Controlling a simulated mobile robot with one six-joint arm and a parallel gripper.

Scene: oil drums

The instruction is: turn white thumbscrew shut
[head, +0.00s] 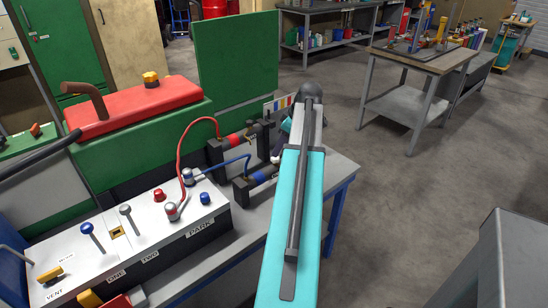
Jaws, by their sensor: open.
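A small white part, probably the white thumbscrew (275,159), shows at the right end of the two dark clamp-like fittings, just left of my teal arm. Its exact shape and how far it is turned are too small to tell. My gripper (278,149) seems to be right beside it, mostly hidden behind my arm. Its fingers are hard to make out, and I cannot tell whether they touch the white part.
Red and blue hoses (183,150) arch from the white control panel (130,240) to the fittings. The panel carries levers and knobs. A green machine with a red tank (140,105) stands behind. Open floor (410,200) lies to the right, with a workbench (424,62) beyond.

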